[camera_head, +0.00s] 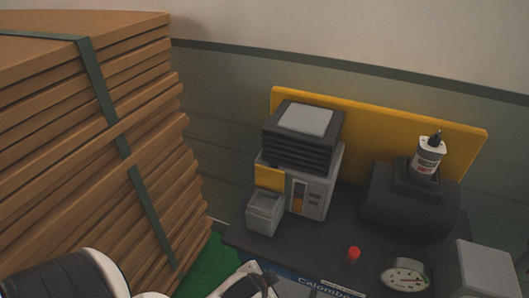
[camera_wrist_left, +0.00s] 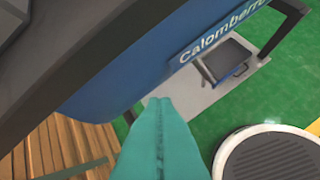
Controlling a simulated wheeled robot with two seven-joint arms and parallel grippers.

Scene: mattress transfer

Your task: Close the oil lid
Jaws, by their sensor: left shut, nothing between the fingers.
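A machine (camera_head: 340,225) with a dark top stands at the right of the head view. A white bottle (camera_head: 428,158) with a black cap sits upright on its dark rounded tank. A small grey box (camera_head: 264,213) is at its front left, with a yellow flap (camera_head: 270,179) just above it. I cannot tell which of these is the oil lid, or whether it is open. My left arm's white end shows at the bottom middle of the head view, below the machine. In the left wrist view my left gripper's teal fingers (camera_wrist_left: 158,108) are together and empty, near the machine's blue side (camera_wrist_left: 150,60).
A tall stack of brown boards (camera_head: 90,150) with green straps fills the left. A yellow panel (camera_head: 375,118) stands behind the machine. A red button (camera_head: 353,253) and a dial gauge (camera_head: 405,276) are at its front. Green floor (camera_wrist_left: 285,95) shows below.

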